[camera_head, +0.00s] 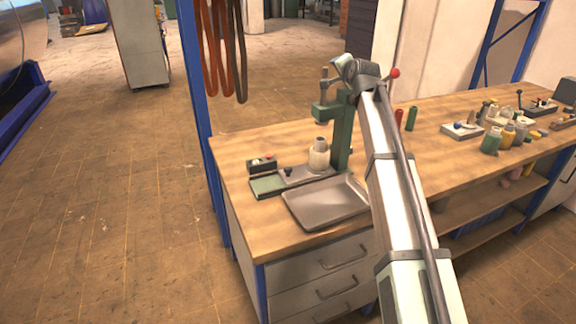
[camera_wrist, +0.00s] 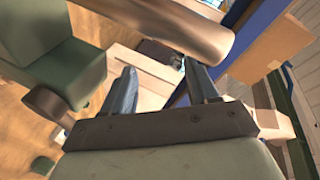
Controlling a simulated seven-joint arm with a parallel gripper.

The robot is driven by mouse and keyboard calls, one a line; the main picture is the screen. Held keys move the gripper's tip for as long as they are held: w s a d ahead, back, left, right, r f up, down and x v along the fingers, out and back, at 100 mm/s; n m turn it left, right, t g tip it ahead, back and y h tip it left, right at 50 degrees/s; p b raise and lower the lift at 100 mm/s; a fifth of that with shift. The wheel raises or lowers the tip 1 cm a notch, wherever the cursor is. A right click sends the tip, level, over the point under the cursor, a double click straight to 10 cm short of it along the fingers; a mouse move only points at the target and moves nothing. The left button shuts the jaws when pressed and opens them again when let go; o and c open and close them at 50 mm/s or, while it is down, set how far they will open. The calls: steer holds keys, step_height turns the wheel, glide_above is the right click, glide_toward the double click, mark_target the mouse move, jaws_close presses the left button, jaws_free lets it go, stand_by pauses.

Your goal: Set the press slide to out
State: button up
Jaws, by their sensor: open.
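The green press (camera_head: 341,135) stands upright on the near left part of the wooden bench. Its low base carries a grey slide plate (camera_head: 310,176) with a small dark knob (camera_head: 288,171). A pale cylindrical part (camera_head: 319,157) stands on the plate under the press head. My arm's end is up beside the top of the press and hides part of it. In the wrist view my gripper (camera_wrist: 163,88) is open, with nothing seen between its fingers. A green block of the press (camera_wrist: 65,75) is to its left, and a brownish bar crosses above the fingers.
A shallow metal tray (camera_head: 302,219) lies in front of the press, and a small dark box (camera_head: 262,166) sits left of it. A red knob (camera_head: 394,73) shows beside my wrist. Several bottles and small parts crowd the bench's right side. A blue post (camera_head: 199,130) rises at its left end.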

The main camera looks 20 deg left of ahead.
steer(key=s+a+f+n+g, duration=0.25)
steer(key=s+a, duration=0.25)
steer(key=a, duration=0.3)
steer(key=s+a+f+n+g, duration=0.1)
steer(key=s+a+f+g, duration=0.3)
steer(key=a, duration=0.4)
steer(key=n+g+h, duration=0.2)
steer(key=g+h, duration=0.5)
steer(key=h, duration=0.1)
glide_toward(288, 168)
step_height(288, 168, down, 9)
steer(key=shift+s+d+r, duration=0.1)
steer(key=shift+d+r, duration=0.05)
steer(key=shift+r, duration=0.05)
steer(key=shift+c, duration=0.4)
jaws_close()
